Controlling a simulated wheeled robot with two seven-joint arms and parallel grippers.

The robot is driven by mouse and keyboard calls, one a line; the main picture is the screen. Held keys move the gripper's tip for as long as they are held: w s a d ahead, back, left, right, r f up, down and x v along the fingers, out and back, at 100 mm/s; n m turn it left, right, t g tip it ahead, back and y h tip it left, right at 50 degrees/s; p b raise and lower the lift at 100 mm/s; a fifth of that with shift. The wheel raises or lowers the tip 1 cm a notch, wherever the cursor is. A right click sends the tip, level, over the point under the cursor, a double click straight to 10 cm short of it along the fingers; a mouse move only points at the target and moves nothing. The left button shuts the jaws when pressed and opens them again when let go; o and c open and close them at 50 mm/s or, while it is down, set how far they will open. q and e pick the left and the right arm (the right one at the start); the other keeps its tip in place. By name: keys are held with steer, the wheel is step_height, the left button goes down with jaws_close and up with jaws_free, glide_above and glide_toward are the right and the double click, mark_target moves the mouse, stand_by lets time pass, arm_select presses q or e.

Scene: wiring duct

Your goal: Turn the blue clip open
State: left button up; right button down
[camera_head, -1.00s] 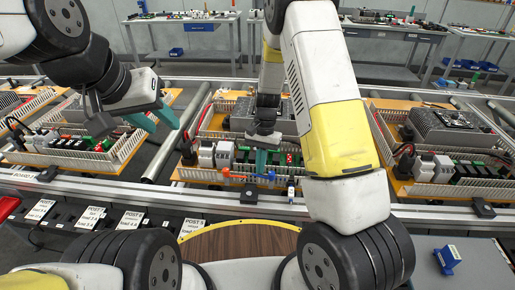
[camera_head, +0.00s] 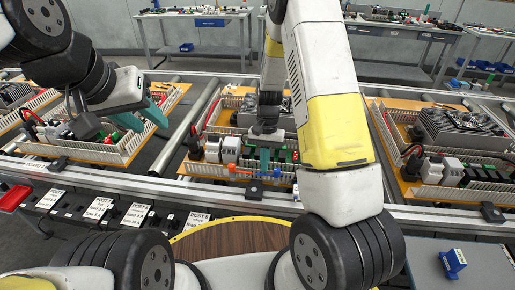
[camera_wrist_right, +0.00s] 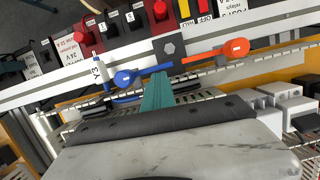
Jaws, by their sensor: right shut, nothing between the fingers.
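The blue clip (camera_wrist_right: 124,77) shows in the wrist view as a round-ended blue lever lying along the near edge of the duct. It is small in the head view (camera_head: 277,176) and partly hidden by my gripper. An orange-ended lever (camera_wrist_right: 235,47) lies in line with it on the other side of a dark block; it also shows in the head view (camera_head: 232,170). My right gripper (camera_wrist_right: 158,78) is shut and empty, its teal fingertips beside the inner end of the blue lever; contact cannot be told. My left gripper (camera_head: 143,120) is open and empty over the left board.
White slotted ducts and terminal blocks (camera_head: 230,148) surround the fingers on the middle board. A dark block with a hex head (camera_wrist_right: 169,47) and a small white labelled post (camera_wrist_right: 100,70) stand close by. Another board (camera_head: 440,150) lies to the right. A blue part (camera_head: 453,262) sits on the grey surface.

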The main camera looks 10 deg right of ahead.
steer(key=shift+w+d, duration=0.1)
steer(key=shift+d, duration=0.4)
steer(key=shift+w+d+r, duration=0.1)
steer(key=shift+w+r, duration=0.05)
steer(key=s+r+n+t+y, duration=0.1)
steer(key=s+r+t, duration=0.15)
steer(key=r, duration=0.95)
steer(key=s+r+n+t, duration=0.1)
steer(key=s+r, duration=0.2)
steer(key=r, duration=0.8)
steer(key=s+r+n+t, duration=0.1)
steer(key=s+r+t, duration=0.1)
steer(key=s+r, duration=0.2)
steer(key=s+d+r+n+t, duration=0.1)
steer(key=s+r+t, duration=0.2)
steer(key=s, duration=0.6)
steer(key=shift+d+r+n, duration=0.15)
steer(key=shift+r+n, duration=0.15)
steer(key=shift+r, duration=0.55)
